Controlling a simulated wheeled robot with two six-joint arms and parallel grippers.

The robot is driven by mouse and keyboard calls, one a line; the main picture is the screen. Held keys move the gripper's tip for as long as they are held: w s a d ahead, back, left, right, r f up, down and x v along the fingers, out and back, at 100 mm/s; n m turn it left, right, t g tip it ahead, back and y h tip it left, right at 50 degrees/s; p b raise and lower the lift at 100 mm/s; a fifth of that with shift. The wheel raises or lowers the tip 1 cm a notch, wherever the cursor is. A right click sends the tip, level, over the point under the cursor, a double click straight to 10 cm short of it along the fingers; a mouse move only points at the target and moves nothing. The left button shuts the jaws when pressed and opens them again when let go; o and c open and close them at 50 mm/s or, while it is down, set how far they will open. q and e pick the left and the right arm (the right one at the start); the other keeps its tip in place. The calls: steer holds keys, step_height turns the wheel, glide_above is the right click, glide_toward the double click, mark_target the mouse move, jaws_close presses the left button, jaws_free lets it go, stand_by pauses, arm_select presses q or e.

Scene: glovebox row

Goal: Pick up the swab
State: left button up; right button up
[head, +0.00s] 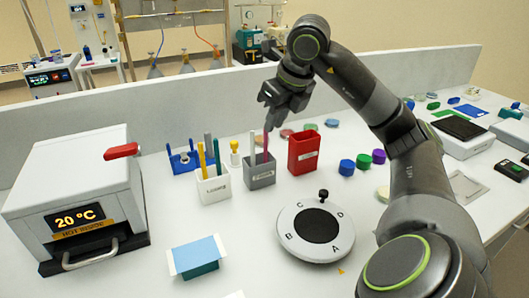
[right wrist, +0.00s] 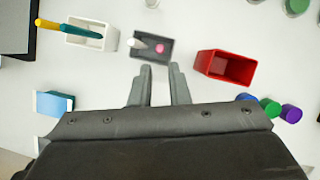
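A grey holder (head: 260,172) stands on the bench with a pink stick (head: 266,145) and a white stick (head: 252,147) upright in it. I cannot tell for sure which stick is the swab; the label is too small to read. In the right wrist view the grey holder (right wrist: 151,48) shows from above, with the pink tip (right wrist: 160,48) and the white stick (right wrist: 140,44). My right gripper (head: 268,116) is above the pink stick, pointing down. Its fingers are apart and empty in the wrist view (right wrist: 160,80). My left gripper is not in view.
A white holder (head: 213,186) with yellow and teal sticks is left of the grey one, a red box (head: 303,154) right. A round lettered device (head: 316,252) is in front. A heater (head: 75,200) stands left; a blue-green box (head: 196,257) lies near it.

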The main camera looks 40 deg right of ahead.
mark_target(267, 138)
steer(key=p+x, duration=0.1)
steer(key=x, duration=0.7)
steer(key=shift+w+f, duration=0.1)
steer(key=shift+w, duration=0.1)
jaws_close()
